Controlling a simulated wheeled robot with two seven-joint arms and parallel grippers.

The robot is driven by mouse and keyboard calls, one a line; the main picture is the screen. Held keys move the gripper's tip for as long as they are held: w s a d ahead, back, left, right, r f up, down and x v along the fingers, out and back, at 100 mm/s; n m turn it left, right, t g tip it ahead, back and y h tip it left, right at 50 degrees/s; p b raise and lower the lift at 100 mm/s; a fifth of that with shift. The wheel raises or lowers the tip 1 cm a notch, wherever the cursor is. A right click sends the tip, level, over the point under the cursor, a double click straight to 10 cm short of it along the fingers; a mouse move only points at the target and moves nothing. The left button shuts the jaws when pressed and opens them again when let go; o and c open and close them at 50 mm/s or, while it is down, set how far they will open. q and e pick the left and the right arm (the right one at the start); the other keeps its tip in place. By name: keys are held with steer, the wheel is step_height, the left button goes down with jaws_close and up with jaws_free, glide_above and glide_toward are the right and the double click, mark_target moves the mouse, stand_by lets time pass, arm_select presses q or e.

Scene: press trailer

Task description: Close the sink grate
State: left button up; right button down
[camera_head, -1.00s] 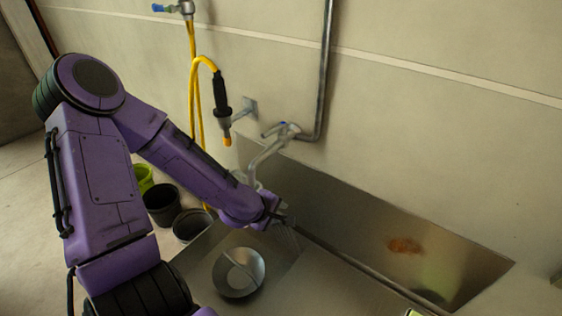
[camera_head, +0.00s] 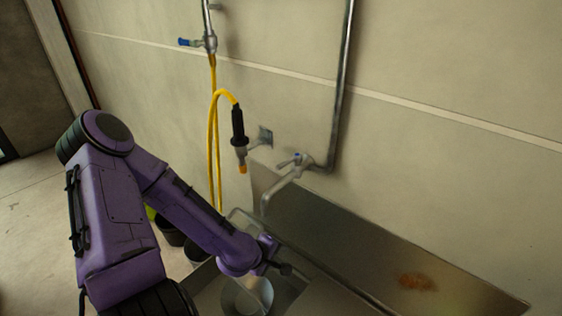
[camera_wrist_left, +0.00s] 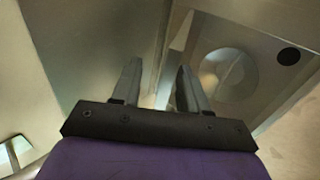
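The steel sink (camera_head: 292,293) is at the bottom of the head view, with a round metal bowl (camera_head: 262,297) in it. A thin metal frame (camera_head: 240,211), which looks like the raised grate, stands at the sink's back left, partly hidden by my arm. My left gripper (camera_head: 287,269) is over the sink, right of the bowl. In the left wrist view its two fingers (camera_wrist_left: 158,82) are apart. A pale metal edge shows between and beyond them; I cannot tell if they touch it. My right gripper is not in view.
A faucet (camera_head: 290,178) and a yellow hose (camera_head: 214,130) hang on the wall behind the sink. A steel backsplash (camera_head: 350,240) with a rusty stain (camera_head: 416,282) runs right. Dark buckets (camera_head: 170,232) stand on the floor behind my arm.

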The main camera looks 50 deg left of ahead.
arm_select(q)
steer(key=shift+s+d+p, duration=0.15)
steer(key=shift+s+p, duration=0.25)
steer(key=shift+s, duration=0.1)
steer(key=shift+f, duration=0.2)
steer(key=shift+s, duration=0.1)
steer(key=s+f, duration=0.1)
steer(key=s, duration=0.2)
steer(key=s+f, duration=0.1)
steer(key=shift+s+d+f, duration=0.15)
steer(key=shift+d+f, duration=0.15)
